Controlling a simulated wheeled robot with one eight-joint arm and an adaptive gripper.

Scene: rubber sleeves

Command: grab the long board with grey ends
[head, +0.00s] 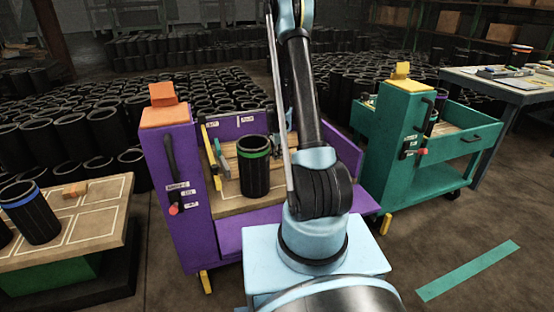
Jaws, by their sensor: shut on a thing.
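My arm rises through the middle of the head view, and my gripper is not visible, being hidden or out of frame. A long, thin, pale grey strip (278,100) stands nearly upright just left of my arm's dark link. It is seen almost edge-on, and its lower end reaches down by my arm's lower joint. I cannot tell whether it is the long board with grey ends or what holds it. No other long board with grey ends can be made out clearly.
A purple cart (172,215) holds a black sleeve with a green band (255,170). A green cart (395,165) stands right. A wooden-topped table (95,225) at left bears a blue-banded sleeve (30,212). Many black sleeves fill the floor behind. The right foreground floor is clear around a green stripe (468,270).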

